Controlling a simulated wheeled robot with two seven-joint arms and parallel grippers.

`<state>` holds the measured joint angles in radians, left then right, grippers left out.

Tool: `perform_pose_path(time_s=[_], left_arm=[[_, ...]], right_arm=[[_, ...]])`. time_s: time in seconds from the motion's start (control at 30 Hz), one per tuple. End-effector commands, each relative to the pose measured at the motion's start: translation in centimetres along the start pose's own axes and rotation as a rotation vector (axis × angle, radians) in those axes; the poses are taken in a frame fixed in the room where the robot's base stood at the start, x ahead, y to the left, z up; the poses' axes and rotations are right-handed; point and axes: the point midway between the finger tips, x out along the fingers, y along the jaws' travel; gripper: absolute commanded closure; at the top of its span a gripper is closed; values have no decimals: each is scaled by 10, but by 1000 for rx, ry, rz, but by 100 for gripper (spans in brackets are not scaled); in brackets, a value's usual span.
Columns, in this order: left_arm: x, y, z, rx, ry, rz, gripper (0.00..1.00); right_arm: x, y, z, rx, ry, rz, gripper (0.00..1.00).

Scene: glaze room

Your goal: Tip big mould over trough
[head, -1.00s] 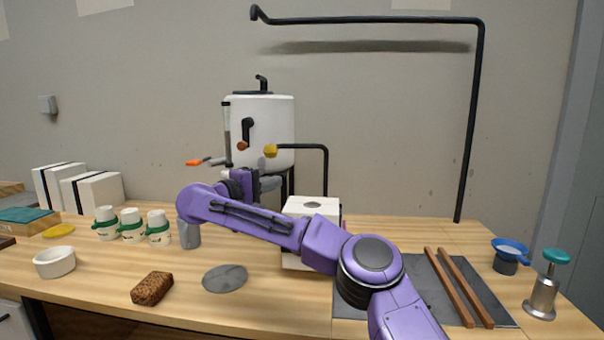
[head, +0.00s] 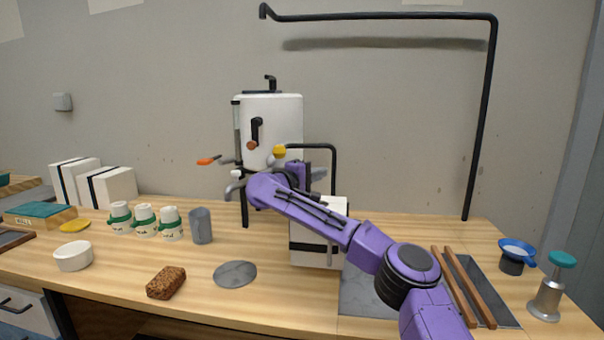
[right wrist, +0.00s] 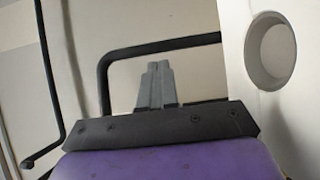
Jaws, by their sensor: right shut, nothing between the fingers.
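The big mould looks to be the white block (head: 318,250) with a dark band, standing upright on the bench near the middle. Its round hole shows in the right wrist view on the white face (right wrist: 243,60) at right. My right arm hides part of it in the head view. My right gripper (head: 318,173) is shut and empty, above and behind the block's top. Its closed grey fingers (right wrist: 156,86) show in the right wrist view, apart from the block. The trough seems to be the dark grey slab or tray (head: 362,294) with two wooden bars (head: 463,286) over it. My left gripper is out of view.
A white tank (head: 270,125) with a tap stands behind. A black pipe (head: 333,170) runs close by my right gripper. A grey cup (head: 201,226), several white cups (head: 145,221), a sponge (head: 166,283) and a grey disc (head: 235,274) lie left. A blue sieve (head: 517,252) stands right.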

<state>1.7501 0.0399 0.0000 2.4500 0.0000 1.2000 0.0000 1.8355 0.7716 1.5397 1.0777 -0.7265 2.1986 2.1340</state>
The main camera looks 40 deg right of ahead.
Motion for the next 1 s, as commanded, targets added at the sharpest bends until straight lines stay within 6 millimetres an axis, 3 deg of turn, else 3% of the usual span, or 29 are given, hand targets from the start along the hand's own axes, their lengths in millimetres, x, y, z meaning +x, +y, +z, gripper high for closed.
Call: perform_pose_path(time_s=[0.53,1.0], left_arm=[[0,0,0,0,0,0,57],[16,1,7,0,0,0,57]], right_arm=[[6,-1,8,2,0,-2,100],[12,-2,15,50,-2,-33,100]])
